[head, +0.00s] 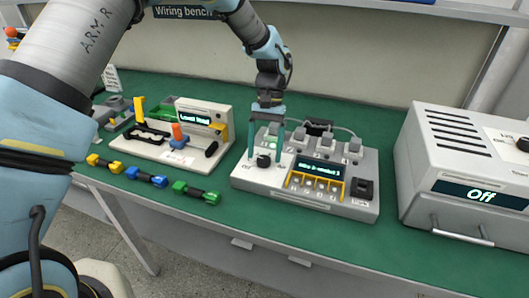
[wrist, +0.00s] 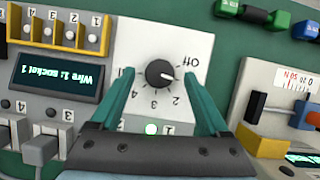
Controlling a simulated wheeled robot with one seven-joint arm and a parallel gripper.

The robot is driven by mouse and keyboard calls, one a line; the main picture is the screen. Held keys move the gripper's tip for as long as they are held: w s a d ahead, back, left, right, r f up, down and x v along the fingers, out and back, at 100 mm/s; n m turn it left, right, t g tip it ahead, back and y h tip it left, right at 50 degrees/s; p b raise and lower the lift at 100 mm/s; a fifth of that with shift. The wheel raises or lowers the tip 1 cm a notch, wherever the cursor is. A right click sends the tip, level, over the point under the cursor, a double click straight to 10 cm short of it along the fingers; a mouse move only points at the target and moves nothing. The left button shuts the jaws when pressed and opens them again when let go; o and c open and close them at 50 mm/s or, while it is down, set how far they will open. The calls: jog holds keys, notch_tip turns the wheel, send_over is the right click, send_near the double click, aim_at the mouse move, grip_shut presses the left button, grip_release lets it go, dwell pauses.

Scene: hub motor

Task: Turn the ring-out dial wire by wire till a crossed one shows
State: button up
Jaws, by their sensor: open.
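The ring-out dial (wrist: 160,73) is a round black knob on a light plate of the grey tester (head: 330,207). Its white pointer line faces right and slightly down in the wrist view, between the Off mark and the 2. The dial also shows in the head view (head: 263,161). The tester's display (wrist: 58,75) reads "Wire 1: socket 1". A green lamp (wrist: 151,128) is lit beside a label 1. My gripper (head: 264,154) is open above the dial, with one teal finger on each side and a gap to the knob.
Grey plugs with cables (head: 326,145) stand along the tester's back. A black switch (head: 363,188) is at its right. A white machine reading "Off" (head: 480,194) stands right. A fixture (head: 172,157) and yellow, blue and green connectors (head: 197,192) lie left.

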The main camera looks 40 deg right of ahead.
jog(key=b+v, duration=0.2)
jog(key=v, duration=0.8)
dwell(1.7)
